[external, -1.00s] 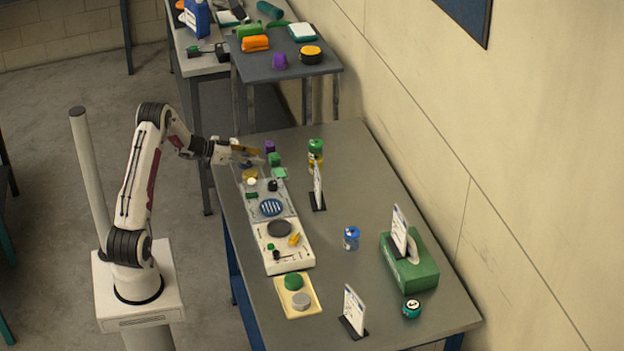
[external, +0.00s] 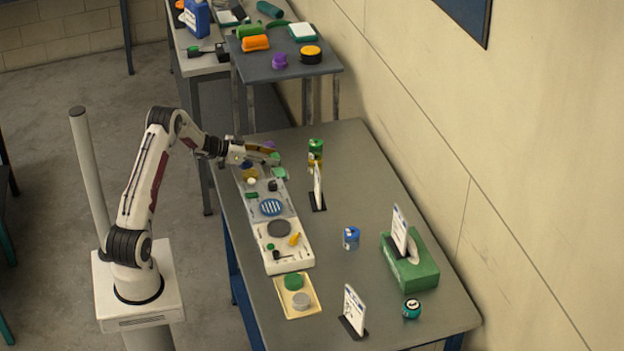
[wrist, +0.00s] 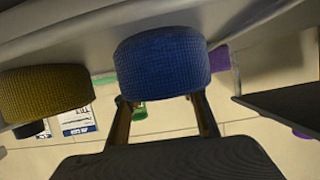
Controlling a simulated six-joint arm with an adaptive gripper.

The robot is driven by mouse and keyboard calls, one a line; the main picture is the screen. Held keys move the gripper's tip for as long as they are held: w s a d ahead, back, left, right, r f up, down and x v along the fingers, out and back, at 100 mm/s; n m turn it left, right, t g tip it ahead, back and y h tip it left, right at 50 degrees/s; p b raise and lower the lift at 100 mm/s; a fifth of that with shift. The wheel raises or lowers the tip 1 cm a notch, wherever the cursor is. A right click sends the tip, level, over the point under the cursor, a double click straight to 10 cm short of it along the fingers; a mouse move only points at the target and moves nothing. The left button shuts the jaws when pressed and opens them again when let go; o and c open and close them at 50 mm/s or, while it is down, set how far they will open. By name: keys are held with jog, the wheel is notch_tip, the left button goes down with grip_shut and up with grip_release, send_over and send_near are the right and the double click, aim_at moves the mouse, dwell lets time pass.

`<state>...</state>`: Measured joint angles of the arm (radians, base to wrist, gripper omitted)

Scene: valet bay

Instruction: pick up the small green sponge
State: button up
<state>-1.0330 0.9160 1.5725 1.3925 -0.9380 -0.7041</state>
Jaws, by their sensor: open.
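My gripper (external: 276,156) is open at the far end of the grey table, over the row of small pads. Small green pieces lie by its fingertips, one darker green (external: 274,157) and one lighter green (external: 279,173). I cannot tell for sure which is the small green sponge. In the wrist view, a round blue pad (wrist: 162,66) shows between and beyond the fingers of my gripper (wrist: 164,116), with no clear grip on it. A yellow-brown pad (wrist: 45,93) is to its left. A green strip (wrist: 103,80) is partly hidden behind them.
A green can (external: 315,148) and an upright card (external: 318,182) stand right of the gripper. A blue can (external: 351,238) and a green tissue-type box (external: 415,265) are further forward.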

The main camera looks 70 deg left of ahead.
jog(key=c, duration=0.6)
jog(key=shift+r, duration=0.15)
jog(key=shift+r, duration=4.85)
